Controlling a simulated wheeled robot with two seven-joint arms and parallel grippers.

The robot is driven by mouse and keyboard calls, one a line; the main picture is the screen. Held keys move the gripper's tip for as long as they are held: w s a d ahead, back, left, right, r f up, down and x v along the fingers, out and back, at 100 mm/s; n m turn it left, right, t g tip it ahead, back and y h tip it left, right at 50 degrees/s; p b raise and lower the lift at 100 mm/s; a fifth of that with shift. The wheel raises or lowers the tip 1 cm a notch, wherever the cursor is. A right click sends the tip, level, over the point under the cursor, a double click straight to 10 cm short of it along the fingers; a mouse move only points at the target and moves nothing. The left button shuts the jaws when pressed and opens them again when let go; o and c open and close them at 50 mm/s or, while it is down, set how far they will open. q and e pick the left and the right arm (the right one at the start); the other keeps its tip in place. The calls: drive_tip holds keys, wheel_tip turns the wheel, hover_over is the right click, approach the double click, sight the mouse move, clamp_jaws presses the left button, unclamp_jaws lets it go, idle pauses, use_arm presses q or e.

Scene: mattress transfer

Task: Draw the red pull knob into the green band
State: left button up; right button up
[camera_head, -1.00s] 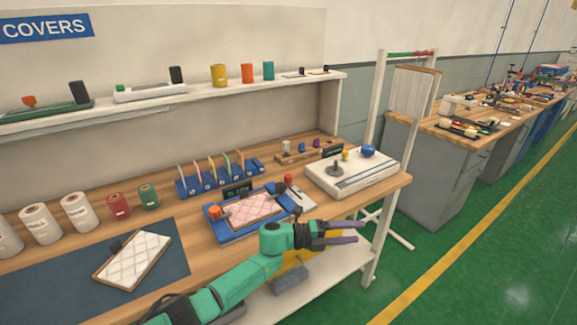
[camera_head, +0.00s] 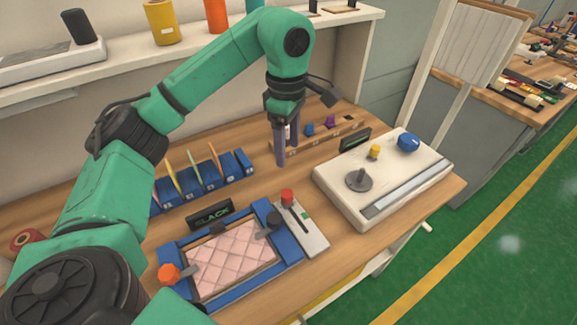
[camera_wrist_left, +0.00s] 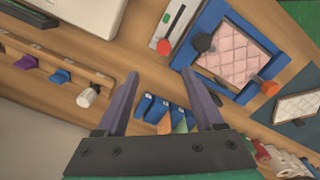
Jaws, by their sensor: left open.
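The red pull knob (camera_head: 287,196) stands at the back end of a small pale slide plate (camera_head: 313,238) on the bench. A dark slot runs along the plate, and a small green band (camera_head: 307,216) shows beside it. In the left wrist view the red knob (camera_wrist_left: 163,46) lies just beyond the fingertips, roughly between them in the picture. My left gripper (camera_head: 288,158) points down, open and empty, behind the knob and above the bench. Its spread fingers (camera_wrist_left: 161,72) show in the wrist view, apart from the knob. My right gripper is not in view.
A blue frame (camera_head: 172,248) with a pink quilted pad, an orange knob and a black knob sits left of the plate. A white machine (camera_head: 405,170) stands right. Blue holders (camera_head: 205,176) and a peg rail (camera_head: 350,125) stand behind. A shelf (camera_head: 357,17) runs above.

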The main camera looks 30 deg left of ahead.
use_arm(q)
approach(288, 193)
drive_tip(key=shift+s+d+f+p, duration=0.1)
drive_tip(key=shift+s+f+p, duration=0.05)
drive_tip(key=shift+s+p, duration=0.25)
drive_tip(key=f, duration=0.2)
drive_tip(key=f+p, duration=0.1)
drive_tip(key=f, duration=0.4)
drive_tip(key=shift+w+f, duration=0.25)
drive_tip(key=shift+f, duration=0.5)
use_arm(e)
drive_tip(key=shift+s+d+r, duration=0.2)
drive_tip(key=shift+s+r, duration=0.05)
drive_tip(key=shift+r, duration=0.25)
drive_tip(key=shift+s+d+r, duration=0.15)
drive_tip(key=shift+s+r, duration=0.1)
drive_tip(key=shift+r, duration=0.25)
use_arm(q)
drive_tip(key=shift+c, duration=0.3)
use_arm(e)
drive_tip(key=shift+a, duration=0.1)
use_arm(q)
drive_tip(key=c, duration=1)
clamp_jaws()
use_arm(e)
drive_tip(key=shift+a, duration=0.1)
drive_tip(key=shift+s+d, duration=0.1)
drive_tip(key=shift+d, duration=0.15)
